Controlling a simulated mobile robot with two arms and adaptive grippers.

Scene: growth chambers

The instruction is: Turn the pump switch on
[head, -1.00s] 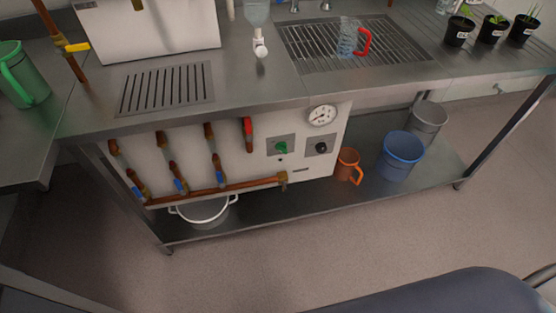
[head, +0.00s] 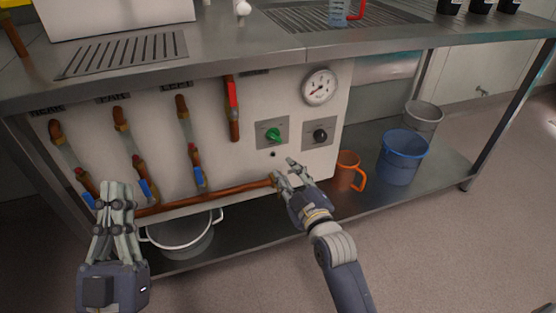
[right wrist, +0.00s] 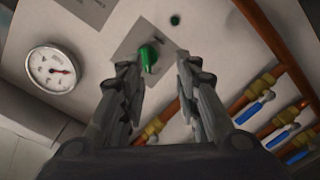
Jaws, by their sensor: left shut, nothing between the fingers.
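A green knob (head: 273,134) sits on a grey plate on the white front panel under the bench. A black knob (head: 320,135) sits on a second plate to its right; the plate labels are too small to read. My right gripper (head: 282,170) is just below the green knob's plate, at the end of a copper pipe. In the right wrist view, its fingers (right wrist: 156,66) are apart and empty, and the green knob (right wrist: 149,55) shows between and beyond their tips. My left gripper (head: 117,188) is shut and empty at the lower left, in front of the valve pipes.
A round gauge (head: 319,87) is above the black knob. Copper pipes with blue-handled valves (head: 197,168) fill the panel's left part. A white pot (head: 182,235), orange jug (head: 347,170), blue bucket (head: 403,155) and grey bucket (head: 424,117) stand on the lower shelf.

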